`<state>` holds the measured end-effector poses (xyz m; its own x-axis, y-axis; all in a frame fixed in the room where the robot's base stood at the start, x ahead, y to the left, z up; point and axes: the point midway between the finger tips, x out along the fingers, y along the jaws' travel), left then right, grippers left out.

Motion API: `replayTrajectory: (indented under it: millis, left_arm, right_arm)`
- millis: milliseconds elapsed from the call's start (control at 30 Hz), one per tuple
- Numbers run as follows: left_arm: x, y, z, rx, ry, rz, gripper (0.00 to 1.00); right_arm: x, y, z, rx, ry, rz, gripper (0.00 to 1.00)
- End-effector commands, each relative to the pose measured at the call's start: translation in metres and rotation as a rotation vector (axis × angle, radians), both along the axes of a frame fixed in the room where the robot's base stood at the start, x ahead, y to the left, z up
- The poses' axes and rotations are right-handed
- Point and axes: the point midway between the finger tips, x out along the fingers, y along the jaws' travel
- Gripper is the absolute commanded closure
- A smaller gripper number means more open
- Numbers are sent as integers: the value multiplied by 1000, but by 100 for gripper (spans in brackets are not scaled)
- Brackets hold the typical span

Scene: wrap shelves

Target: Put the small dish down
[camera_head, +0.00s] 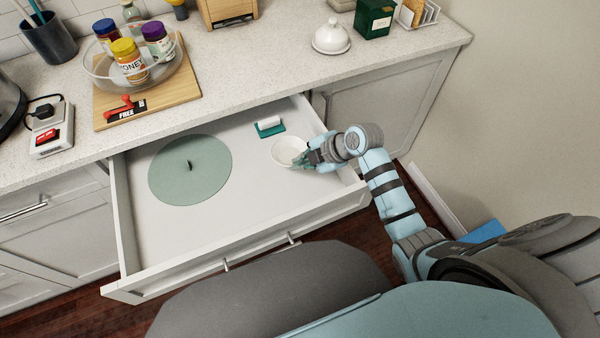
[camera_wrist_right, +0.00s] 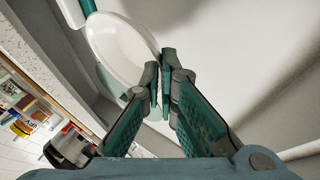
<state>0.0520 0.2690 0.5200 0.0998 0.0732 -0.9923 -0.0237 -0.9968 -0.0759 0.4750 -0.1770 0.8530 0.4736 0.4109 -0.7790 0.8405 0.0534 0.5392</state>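The small dish (camera_head: 287,151) is white and round and shows over the right part of the open drawer (camera_head: 240,215). My right gripper (camera_head: 303,159) reaches in from the right, with its fingers at the dish's near right rim. In the right wrist view the fingertips (camera_wrist_right: 160,84) are close together, pinching the edge of the dish (camera_wrist_right: 122,45), which looks tilted in that view. I cannot tell whether the dish touches the drawer floor or hangs just above it. My left gripper is not in view.
A round green lid (camera_head: 190,170) with a dark knob lies at the drawer's left. A teal and white block (camera_head: 269,127) lies just behind the dish. The drawer's right wall is close to my right gripper. The drawer's front middle is free.

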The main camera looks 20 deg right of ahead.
Motion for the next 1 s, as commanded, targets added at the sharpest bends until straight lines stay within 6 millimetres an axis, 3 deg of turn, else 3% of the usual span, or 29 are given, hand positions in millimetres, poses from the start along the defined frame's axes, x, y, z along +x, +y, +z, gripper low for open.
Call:
replayTrajectory:
  millis: [200,300,533,633,1000]
  left_arm:
    - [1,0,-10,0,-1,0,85]
    - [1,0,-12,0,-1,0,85]
    - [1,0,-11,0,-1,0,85]
    - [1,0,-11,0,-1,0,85]
    - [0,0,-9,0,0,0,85]
  right_arm:
    - [0,0,-40,1,1,0,100]
    - [0,0,-49,0,0,0,100]
    - [0,0,-49,-1,-1,-1,100]
    - [0,0,-49,-1,-1,-1,87]
    - [-2,-2,-44,0,-2,-1,87]
